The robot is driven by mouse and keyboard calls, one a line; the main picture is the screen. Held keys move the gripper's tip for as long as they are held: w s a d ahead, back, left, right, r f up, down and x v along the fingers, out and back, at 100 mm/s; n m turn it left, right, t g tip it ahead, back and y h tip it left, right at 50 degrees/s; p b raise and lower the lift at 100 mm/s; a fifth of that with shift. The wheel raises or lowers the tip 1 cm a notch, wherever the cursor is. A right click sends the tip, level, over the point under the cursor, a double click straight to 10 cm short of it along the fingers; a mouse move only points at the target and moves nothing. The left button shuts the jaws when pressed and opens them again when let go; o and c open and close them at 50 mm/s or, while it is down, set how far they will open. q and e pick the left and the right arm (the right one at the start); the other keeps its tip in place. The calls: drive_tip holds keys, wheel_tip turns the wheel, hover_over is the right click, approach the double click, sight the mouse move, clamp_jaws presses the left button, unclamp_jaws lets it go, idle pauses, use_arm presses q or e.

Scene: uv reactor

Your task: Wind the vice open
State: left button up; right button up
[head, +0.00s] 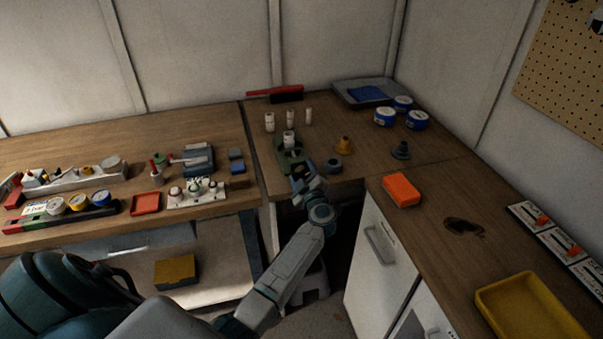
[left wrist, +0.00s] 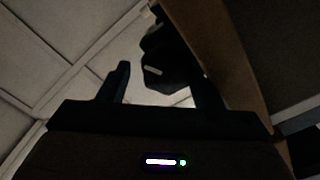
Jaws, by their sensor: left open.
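The green vice (head: 286,157) stands at the front edge of the back bench in the head view. A white cylinder (head: 289,138) stands at its top; I cannot tell whether the jaws grip it. My left gripper (head: 301,178) is at the vice's front, just over the bench edge, and hides part of the vice. In the left wrist view the two dark fingers (left wrist: 160,85) are open, with a dark blocky part (left wrist: 170,58) between and beyond them, probably the vice's front end. Contact with it cannot be told. My right gripper is not in view.
Several white cylinders (head: 269,122) stand behind the vice. A blue-grey ring (head: 333,165) and an orange-brown cone (head: 343,145) sit to its right. An orange block (head: 401,190) lies on the right bench. A white cabinet door (head: 379,245) stands right of my forearm.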

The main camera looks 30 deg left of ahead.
use_arm(q)
drive_tip(key=shift+s+d+f+p, duration=0.2)
drive_tip(key=shift+f, duration=0.2)
drive_tip(key=shift+s+d+f+p, duration=0.15)
drive_tip(key=shift+s+d+f, duration=0.05)
drive_tip(key=shift+f, duration=0.2)
drive_tip(key=shift+s+d, duration=0.2)
drive_tip(key=s+d, duration=0.1)
drive_tip(key=d+r+p, duration=0.1)
drive_tip(key=shift+s+d, duration=0.3)
drive_tip(key=shift+s, duration=0.1)
drive_tip(key=shift+s+d+f, duration=0.1)
drive_tip(key=shift+d, duration=0.05)
drive_tip(key=shift+d+f+p, duration=0.1)
drive_tip(key=shift+f+p, duration=0.05)
drive_tip(key=shift+p, duration=0.2)
drive_tip(key=p, duration=0.3)
approach(303, 175)
drive_tip(key=shift+v, duration=1.1)
drive_tip(key=shift+r, duration=0.3)
